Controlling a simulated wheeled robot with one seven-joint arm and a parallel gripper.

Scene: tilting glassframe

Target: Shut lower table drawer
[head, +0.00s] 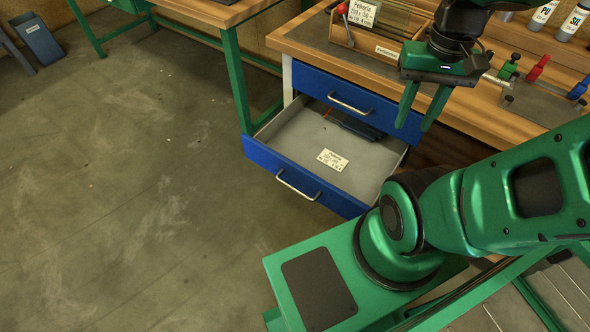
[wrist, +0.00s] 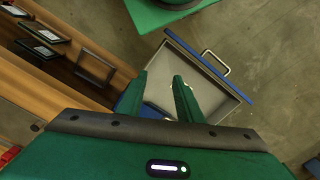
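The lower drawer (head: 288,178) of the workbench is pulled out in the head view. It has a blue front, a metal bar handle (head: 298,186) and a grey inside. A white label (head: 332,160) and a dark tool (head: 352,126) lie in it. The upper blue drawer (head: 345,97) is closed. My gripper (head: 418,120) is open and empty, fingers pointing down above the drawer's right rear part. In the wrist view, the open drawer (wrist: 242,97) and its handle (wrist: 216,62) lie beyond my fingers (wrist: 160,92).
My green base and arm stand close to the drawer's front right corner. The wooden bench top (head: 300,40) carries a tool box (head: 372,35), clamps (head: 537,68) and bottles (head: 572,20). The concrete floor (head: 130,200) left of the drawer is clear.

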